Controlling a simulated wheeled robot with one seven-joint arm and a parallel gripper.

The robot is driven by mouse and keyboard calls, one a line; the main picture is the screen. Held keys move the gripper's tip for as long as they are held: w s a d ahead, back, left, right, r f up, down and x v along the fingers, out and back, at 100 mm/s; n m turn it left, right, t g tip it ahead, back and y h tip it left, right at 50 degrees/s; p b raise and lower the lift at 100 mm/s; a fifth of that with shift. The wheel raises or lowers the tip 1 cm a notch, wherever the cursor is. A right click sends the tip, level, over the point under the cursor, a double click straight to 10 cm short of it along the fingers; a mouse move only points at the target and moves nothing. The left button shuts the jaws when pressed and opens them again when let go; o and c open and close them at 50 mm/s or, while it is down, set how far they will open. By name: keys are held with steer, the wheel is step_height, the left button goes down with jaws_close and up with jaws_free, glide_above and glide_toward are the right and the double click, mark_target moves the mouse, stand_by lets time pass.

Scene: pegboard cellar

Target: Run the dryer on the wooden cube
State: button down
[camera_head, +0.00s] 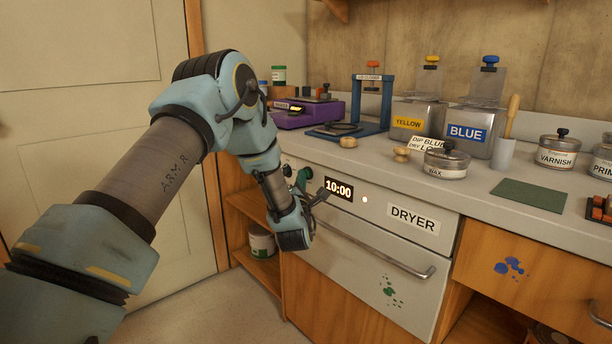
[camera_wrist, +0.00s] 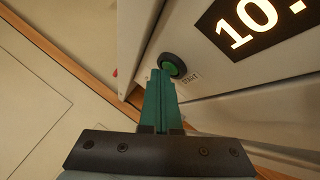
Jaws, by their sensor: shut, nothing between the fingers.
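The dryer (camera_head: 350,240) is a pale drawer-like unit under the counter with its front shut. Its display (camera_head: 338,188) reads 10:00, and part of it shows in the wrist view (camera_wrist: 262,22). A small light (camera_head: 365,199) glows beside the display. In the wrist view a round green button (camera_wrist: 172,66) with a dark ring sits next to a small, partly covered label. My gripper (camera_head: 303,178) is shut and empty at the dryer's left end. In the wrist view its green fingertips (camera_wrist: 160,74) are beside the button; I cannot tell whether they touch. The wooden cube is not in view.
A bar handle (camera_head: 380,253) sticks out from the dryer front. The counter above holds a yellow-labelled tank (camera_head: 412,122), a blue-labelled tank (camera_head: 467,132), a wax jar (camera_head: 446,162) and a purple device (camera_head: 305,112). The floor before the door is clear.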

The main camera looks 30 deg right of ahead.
steer(key=shift+s+a, duration=0.2)
steer(key=shift+a, duration=0.45)
steer(key=a, duration=0.3)
steer(key=s+a+b, duration=0.1)
steer(key=a, duration=0.1)
steer(key=shift+w, duration=0.15)
stand_by(0.8)
